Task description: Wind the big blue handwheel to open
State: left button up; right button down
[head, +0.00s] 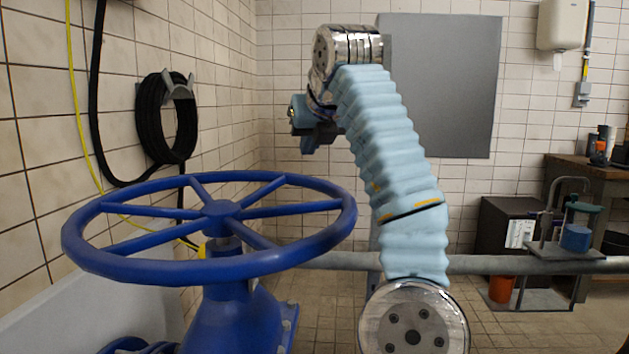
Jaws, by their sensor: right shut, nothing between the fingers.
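The big blue handwheel (219,212) lies flat on its blue valve body at the lower left, with several spokes meeting at a central hub. My right arm, in a light blue sleeve, rises to the right of the wheel and bends over at the top. My right gripper (308,142) hangs from it, small and dark, above and behind the far right part of the rim. It looks apart from the rim. It is shut and empty, though its fingers show small. My left gripper is not in view.
A grey pipe (500,264) runs across behind the wheel. A black hose coil (166,118) hangs on the left tiled wall. A wooden workbench (590,172) and a dark cabinet (508,225) stand at the right. Tiled floor shows between.

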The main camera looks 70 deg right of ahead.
aim_at(222, 218)
jog(key=k+j, duration=0.15)
jog(key=k, duration=0.5)
jog(key=k+j, duration=0.15)
jog(key=k, duration=0.45)
jog(key=k+j, duration=0.2)
jog(key=k, duration=0.45)
